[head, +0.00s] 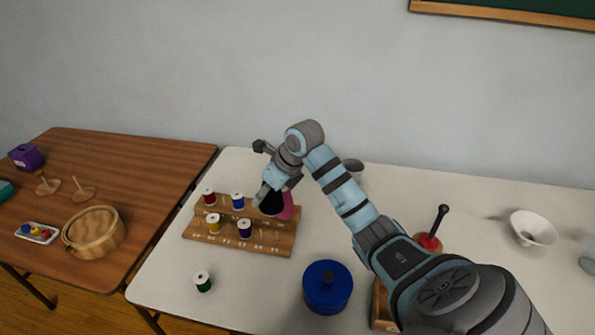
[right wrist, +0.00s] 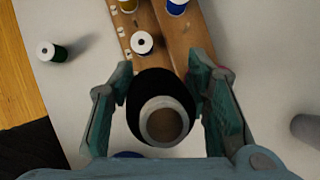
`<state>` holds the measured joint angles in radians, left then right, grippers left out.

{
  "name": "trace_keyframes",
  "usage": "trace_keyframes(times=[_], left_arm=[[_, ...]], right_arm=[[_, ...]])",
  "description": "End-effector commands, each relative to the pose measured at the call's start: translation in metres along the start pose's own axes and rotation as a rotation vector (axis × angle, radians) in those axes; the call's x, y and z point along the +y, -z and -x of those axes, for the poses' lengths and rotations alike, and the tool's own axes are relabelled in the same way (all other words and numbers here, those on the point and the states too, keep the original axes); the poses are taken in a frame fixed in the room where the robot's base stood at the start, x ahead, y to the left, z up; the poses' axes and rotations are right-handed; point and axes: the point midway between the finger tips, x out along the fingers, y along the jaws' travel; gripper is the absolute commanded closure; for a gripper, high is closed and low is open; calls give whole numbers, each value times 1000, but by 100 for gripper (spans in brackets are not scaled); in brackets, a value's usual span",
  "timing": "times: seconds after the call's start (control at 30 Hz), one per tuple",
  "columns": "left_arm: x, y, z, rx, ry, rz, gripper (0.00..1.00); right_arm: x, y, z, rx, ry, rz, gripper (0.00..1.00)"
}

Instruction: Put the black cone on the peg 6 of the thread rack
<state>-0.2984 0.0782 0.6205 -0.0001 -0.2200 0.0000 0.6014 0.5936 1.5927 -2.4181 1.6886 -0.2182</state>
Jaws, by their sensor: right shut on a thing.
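The black cone (head: 271,203) is held over the right part of the wooden thread rack (head: 205,242) in the head view. My right gripper (head: 268,196) is shut on it. In the right wrist view the black cone (right wrist: 150,83) sits between both fingers of the gripper (right wrist: 165,82), its pale hollow tube end towards the camera. The rack (right wrist: 180,40) runs beneath and beyond it. The cone and gripper hide part of the rack, and I cannot tell whether the cone touches a peg. Peg 6 cannot be made out. My left gripper is not in view.
Red (head: 209,198), blue (head: 238,200), yellow (head: 212,225) and navy (head: 244,229) spools stand on the rack. A pink object (head: 287,208) shows just right of the cone.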

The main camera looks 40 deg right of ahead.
Motion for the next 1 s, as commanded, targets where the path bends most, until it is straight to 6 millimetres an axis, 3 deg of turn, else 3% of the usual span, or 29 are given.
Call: trace_keyframes(times=[0.03,0.1,0.53,1.0], left_arm=[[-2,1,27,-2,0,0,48],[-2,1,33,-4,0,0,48],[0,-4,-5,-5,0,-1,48],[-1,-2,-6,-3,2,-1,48]], right_arm=[[1,5,-2,9,-13,27,91],[1,18,-19,6,-18,61,91],[-1,45,-63,1,-15,71,91],[-1,45,-64,0,-15,71,91]])
